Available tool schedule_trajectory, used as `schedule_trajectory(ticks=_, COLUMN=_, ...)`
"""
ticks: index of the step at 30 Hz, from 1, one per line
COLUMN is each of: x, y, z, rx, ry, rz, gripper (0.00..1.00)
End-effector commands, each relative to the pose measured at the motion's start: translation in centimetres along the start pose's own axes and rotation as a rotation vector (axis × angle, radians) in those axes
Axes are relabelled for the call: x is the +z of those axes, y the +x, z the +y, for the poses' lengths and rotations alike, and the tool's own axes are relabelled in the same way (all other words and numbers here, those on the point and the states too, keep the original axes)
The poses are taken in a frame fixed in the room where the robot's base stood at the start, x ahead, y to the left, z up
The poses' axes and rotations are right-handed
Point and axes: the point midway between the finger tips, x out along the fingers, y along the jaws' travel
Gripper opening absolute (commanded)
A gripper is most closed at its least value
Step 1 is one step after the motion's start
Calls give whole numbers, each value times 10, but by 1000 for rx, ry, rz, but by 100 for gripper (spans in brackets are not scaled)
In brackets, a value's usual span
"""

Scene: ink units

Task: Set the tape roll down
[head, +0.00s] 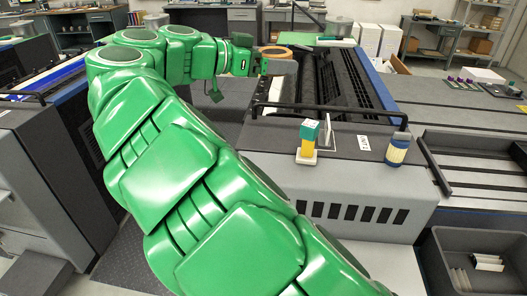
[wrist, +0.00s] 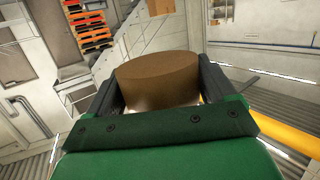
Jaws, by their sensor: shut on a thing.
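The tape roll is a wide brown roll (wrist: 158,76) between the two dark fingers of my gripper (wrist: 158,90) in the wrist view. In the head view the tan tape roll (head: 277,51) shows at the far end of my green arm. My gripper (head: 264,64) is shut on it, near the far left end of the grey printing machine (head: 355,180). I cannot tell whether the roll touches any surface below it. Its underside is hidden.
A green-and-yellow block stack (head: 308,139) and a blue-and-cream cylinder (head: 397,151) stand on the machine's near cover. The machine's open roller section (head: 345,80) lies right of my gripper. A dark bin (head: 450,262) holds white boxes at the lower right. Benches and shelves line the back.

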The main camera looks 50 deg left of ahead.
Motion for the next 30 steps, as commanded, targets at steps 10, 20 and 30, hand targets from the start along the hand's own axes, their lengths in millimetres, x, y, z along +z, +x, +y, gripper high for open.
schedule_trajectory(ticks=10, x=73, y=13, z=0, rx=-2, ry=-5, rz=1, gripper=51)
schedule_trajectory(ticks=20, x=157, y=30, z=0, rx=-3, ry=-5, rz=0, gripper=51)
schedule_trajectory(ticks=30, x=191, y=40, z=-7, rx=-2, ry=-2, rz=-2, gripper=51)
